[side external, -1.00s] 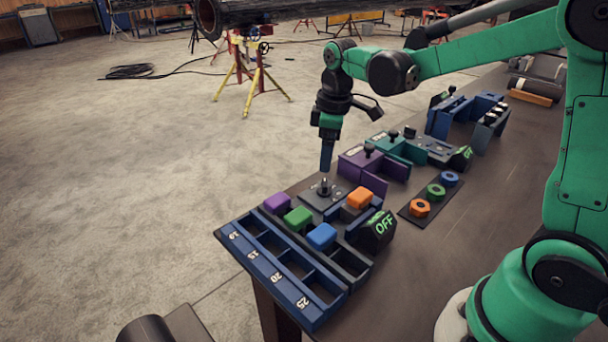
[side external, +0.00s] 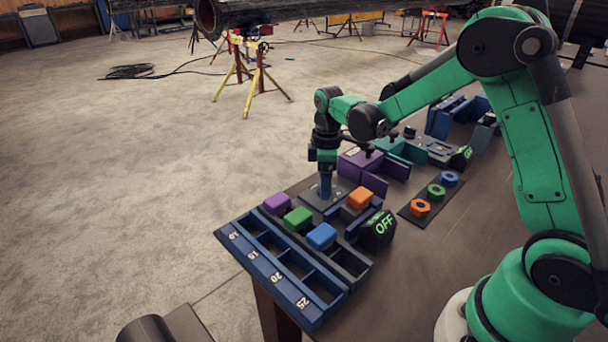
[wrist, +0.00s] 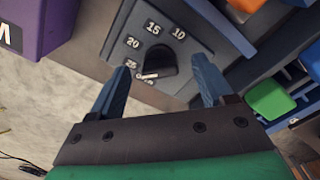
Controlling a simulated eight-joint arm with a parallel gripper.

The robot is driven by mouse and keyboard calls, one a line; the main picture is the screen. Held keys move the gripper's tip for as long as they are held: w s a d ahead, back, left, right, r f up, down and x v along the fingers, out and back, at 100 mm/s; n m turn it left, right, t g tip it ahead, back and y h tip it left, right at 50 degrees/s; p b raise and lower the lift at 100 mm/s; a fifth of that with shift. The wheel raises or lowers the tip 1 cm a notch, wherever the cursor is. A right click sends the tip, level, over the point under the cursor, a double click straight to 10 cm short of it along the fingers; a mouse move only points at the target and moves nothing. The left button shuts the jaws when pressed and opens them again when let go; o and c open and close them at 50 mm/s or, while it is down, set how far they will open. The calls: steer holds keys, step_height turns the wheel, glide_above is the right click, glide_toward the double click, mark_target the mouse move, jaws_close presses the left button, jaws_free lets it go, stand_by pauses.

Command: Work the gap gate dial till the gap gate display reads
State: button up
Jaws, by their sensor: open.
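The dial (wrist: 156,60) is a dark knob on a grey plate with the marks 10, 15, 20 and 25 in the wrist view. Its white pointer lies on the side below 25, by a partly hidden label. My gripper (wrist: 161,66) is open, with one blue finger on either side of the knob and a visible gap to each. In the side view my gripper (side external: 325,192) points down over the dial's plate (side external: 309,200) and hides the knob. The display (side external: 381,226), a black box at the front of this station, reads OFF in green.
Purple (side external: 277,202), green (side external: 298,218), blue (side external: 321,235) and orange (side external: 361,197) blocks stand close by. A blue slotted tray (side external: 262,272) lies in front. A purple fixture (side external: 372,184) stands just behind the dial. Coloured nuts (side external: 436,191) sit on a dark plate to the right.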

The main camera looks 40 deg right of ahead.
jaws_close()
steer(key=shift+m, duration=0.3)
steer(key=m, duration=0.3)
steer(key=shift+m, duration=2.6)
jaws_free()
